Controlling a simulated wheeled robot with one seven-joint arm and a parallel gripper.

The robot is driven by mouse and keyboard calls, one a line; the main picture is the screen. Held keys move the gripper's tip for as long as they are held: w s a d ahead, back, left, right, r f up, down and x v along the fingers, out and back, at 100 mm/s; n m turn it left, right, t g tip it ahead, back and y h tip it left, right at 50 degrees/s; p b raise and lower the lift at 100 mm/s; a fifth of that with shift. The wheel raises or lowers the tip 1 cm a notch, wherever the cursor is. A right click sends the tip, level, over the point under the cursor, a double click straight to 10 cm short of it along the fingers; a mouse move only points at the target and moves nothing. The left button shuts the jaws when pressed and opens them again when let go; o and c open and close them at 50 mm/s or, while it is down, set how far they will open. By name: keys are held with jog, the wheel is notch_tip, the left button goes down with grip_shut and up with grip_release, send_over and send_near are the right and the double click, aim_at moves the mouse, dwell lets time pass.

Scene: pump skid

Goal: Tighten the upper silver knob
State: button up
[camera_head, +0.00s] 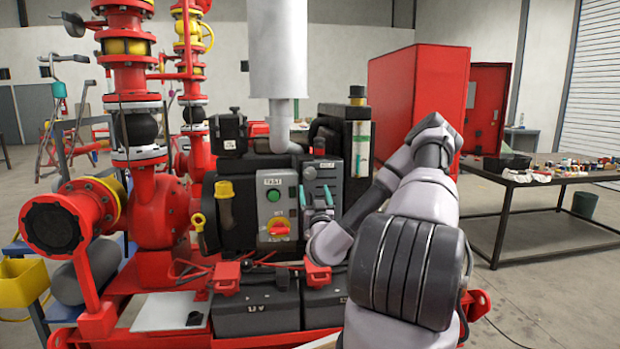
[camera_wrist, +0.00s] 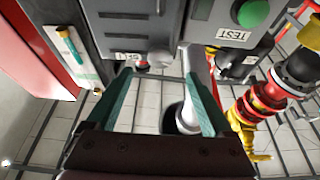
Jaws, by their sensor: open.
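In the wrist view, which is turned upside down, a rounded silver knob (camera_wrist: 160,58) shows near the fingertips, beside the label. I cannot make out a lower silver knob. My gripper (camera_head: 317,192) is in front of the panel to the right of the green button. Its two teal fingers are apart in the wrist view (camera_wrist: 165,80), with nothing held between them. The knob appears just beyond the fingertips; contact cannot be told.
A green button (camera_head: 273,196) and a red-yellow switch (camera_head: 278,228) are on the box. A pale exhaust pipe (camera_head: 278,50) rises behind it. Black batteries (camera_head: 257,308) with red clamps lie below. Red pipework (camera_head: 150,210) stands left; a cluttered table (camera_head: 540,182) stands right.

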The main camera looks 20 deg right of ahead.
aim_at(311, 175)
jog(key=x, duration=0.8)
jog(key=shift+w+r, duration=0.1)
jog(key=shift+r, duration=0.05)
grip_shut()
